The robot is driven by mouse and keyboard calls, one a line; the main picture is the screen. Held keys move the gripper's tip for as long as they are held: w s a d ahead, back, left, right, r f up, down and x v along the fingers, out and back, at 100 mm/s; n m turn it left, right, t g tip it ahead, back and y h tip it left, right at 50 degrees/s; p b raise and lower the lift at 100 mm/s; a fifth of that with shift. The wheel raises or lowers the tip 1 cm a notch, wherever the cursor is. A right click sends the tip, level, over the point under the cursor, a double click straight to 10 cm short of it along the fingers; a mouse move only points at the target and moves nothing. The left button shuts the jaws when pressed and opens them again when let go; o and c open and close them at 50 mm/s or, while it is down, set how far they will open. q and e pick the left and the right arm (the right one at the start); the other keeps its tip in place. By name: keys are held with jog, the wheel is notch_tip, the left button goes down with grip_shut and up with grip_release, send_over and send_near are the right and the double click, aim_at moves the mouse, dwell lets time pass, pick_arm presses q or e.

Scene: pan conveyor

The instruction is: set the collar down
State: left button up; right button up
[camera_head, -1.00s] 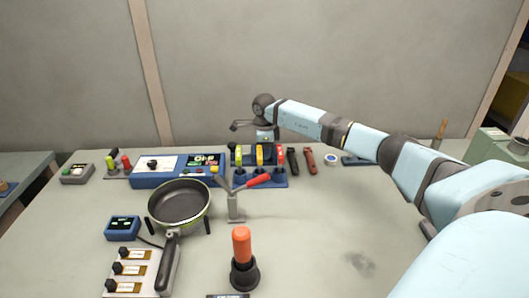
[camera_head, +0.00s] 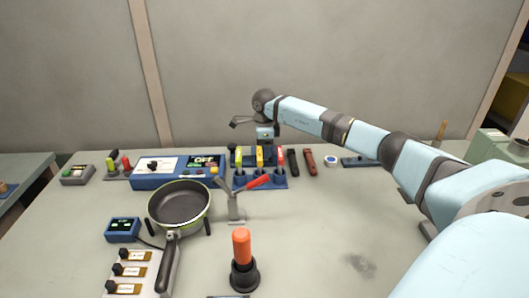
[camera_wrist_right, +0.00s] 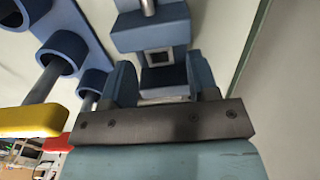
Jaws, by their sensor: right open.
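My right gripper (camera_head: 265,136) is over the back of the table, just behind the blue tool rack. In the right wrist view its two blue fingers (camera_wrist_right: 160,82) are apart. Between them is a blue block with a square, metal-lined opening (camera_wrist_right: 174,62), possibly the collar. I cannot tell whether the fingers touch it. Above it in that view is another blue block (camera_wrist_right: 152,30) with a metal rod. In the head view the collar cannot be made out behind the gripper and rack. My left gripper is not in view.
The blue tool rack (camera_head: 268,184) with coloured handles is close to my right gripper. A pan (camera_head: 180,203), a red-handled clamp (camera_head: 236,202) and an orange-handled tool (camera_head: 242,248) stand nearer. The table is clear at the front right.

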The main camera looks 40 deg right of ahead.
notch_tip(320, 180, up, 10)
jog(key=shift+p, duration=0.45)
